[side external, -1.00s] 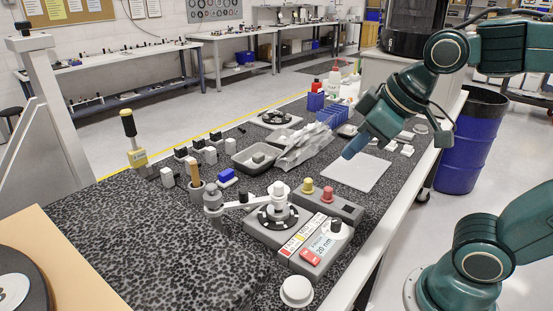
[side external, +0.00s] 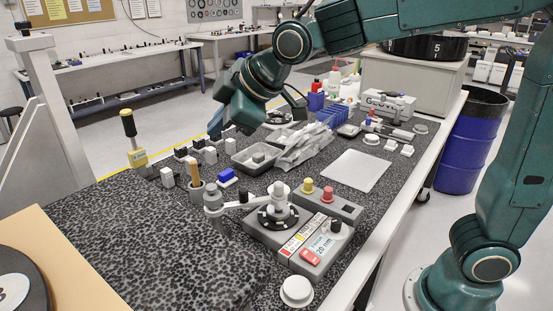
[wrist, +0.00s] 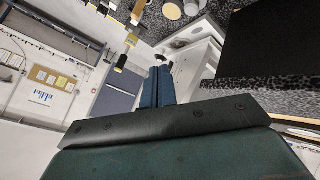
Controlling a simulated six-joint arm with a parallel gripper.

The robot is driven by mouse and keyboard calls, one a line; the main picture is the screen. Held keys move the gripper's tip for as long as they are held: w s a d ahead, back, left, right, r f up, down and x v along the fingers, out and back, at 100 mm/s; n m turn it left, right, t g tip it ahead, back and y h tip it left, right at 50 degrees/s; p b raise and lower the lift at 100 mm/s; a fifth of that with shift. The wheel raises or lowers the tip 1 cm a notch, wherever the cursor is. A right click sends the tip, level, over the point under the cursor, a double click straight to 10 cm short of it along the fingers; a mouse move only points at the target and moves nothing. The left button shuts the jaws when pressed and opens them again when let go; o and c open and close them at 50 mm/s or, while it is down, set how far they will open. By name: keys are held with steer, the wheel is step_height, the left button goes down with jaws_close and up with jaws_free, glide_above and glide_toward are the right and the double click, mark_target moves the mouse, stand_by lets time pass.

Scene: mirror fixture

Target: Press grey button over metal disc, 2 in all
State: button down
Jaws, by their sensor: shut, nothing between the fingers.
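My gripper (side external: 215,123) is shut and empty, its blue fingers pointing down-left above the back left of the speckled table. In the wrist view its blue fingers (wrist: 155,87) lie together. The fixture stands well in front of it, toward the camera. A light grey button-like cap (side external: 279,189) stands on a post over a dark-and-silver disc (side external: 273,217) on a grey box. A link joins the post to a grey cylinder (side external: 212,197) on the left. I cannot tell whether the cap is pressed. The gripper touches none of these.
The grey control box (side external: 322,246) has a red switch and a black knob. A yellow knob (side external: 307,185) and a red knob (side external: 327,194) stand behind it. Small blocks, a grey tray (side external: 240,165) and clear bags lie below the gripper. A white sheet (side external: 357,170) lies bare at right.

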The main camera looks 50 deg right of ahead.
mark_target(216, 187)
steer(key=shift+w+a+n, duration=0.4)
steer(key=shift+w+a, duration=0.2)
steer(key=shift+a, duration=0.15)
steer(key=shift+f, duration=0.2)
steer(key=shift+f, duration=4.25)
steer(key=shift+f, duration=1.05)
steer(key=shift+r, duration=1.05)
steer(key=shift+r, duration=2.5)
